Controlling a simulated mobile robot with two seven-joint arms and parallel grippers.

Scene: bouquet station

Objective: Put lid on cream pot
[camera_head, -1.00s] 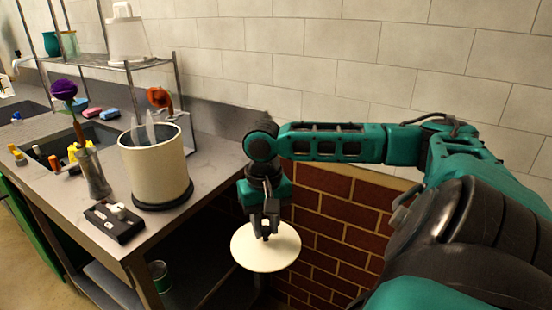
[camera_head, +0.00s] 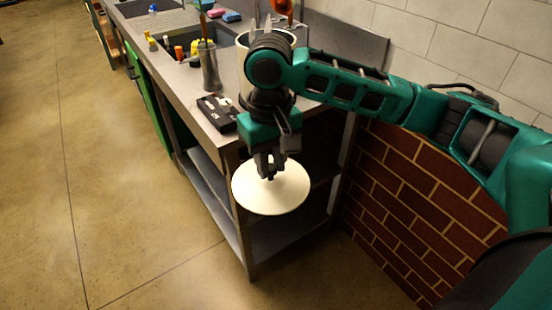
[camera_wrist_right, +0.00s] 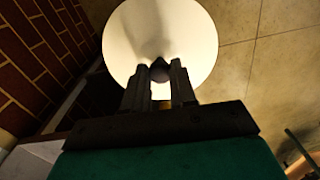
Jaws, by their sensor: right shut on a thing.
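The cream lid (camera_head: 271,196) is a round disc held roughly level in front of the counter's near end, lower than the countertop. My right gripper (camera_head: 270,172) is shut on the lid's knob. In the right wrist view the lid (camera_wrist_right: 160,35) fills the top middle, with its dark knob between the fingers (camera_wrist_right: 159,82). The cream pot (camera_head: 243,55) stands on the counter behind my right arm, which hides most of it; its rim shows above the arm. My left gripper is not in view.
A sink with coloured bottles lies behind. Shelves are below; open floor (camera_head: 110,180) is at left, a brick wall (camera_head: 410,200) at right.

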